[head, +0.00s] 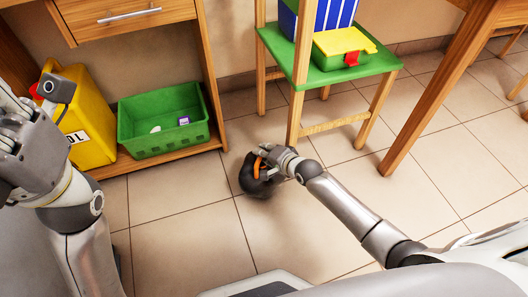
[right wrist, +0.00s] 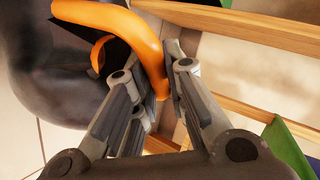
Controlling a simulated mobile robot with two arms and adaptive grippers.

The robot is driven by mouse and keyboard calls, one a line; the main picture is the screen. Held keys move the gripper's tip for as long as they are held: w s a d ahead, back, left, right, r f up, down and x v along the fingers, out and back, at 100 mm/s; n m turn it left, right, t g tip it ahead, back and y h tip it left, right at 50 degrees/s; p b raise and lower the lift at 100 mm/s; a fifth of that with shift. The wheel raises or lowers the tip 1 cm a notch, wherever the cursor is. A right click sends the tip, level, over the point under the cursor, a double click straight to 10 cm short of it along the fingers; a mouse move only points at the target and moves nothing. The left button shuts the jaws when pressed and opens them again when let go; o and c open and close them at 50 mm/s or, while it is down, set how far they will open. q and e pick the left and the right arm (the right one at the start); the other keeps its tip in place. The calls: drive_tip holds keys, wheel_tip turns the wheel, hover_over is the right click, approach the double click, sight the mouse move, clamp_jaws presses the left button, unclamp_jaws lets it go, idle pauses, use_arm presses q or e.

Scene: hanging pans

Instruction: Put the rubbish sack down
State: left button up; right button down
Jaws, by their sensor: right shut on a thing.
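The rubbish sack (head: 256,188) is dark grey with an orange tie (head: 257,168). In the head view it is low over the floor tiles in front of the green chair; I cannot tell whether it touches them. My right gripper (head: 266,164) is shut on the sack's orange tie. In the right wrist view, the tie (right wrist: 150,42) runs between the fingers (right wrist: 165,82) and the dark sack (right wrist: 50,60) bulges at the left. My left arm is at the left of the head view, its wrist close to the camera; its fingertips are not clearly shown.
A green crate (head: 163,148) and a yellow canister (head: 88,118) stand on the wooden unit's low shelf. A green chair (head: 322,68) carries a yellow-lidded green box (head: 342,52). A wooden table leg (head: 430,100) stands at right. The floor (head: 180,235) in front is mostly clear.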

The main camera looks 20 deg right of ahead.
drive_tip(key=c, duration=1.8)
unclamp_jaws()
drive_tip(key=o, duration=0.3)
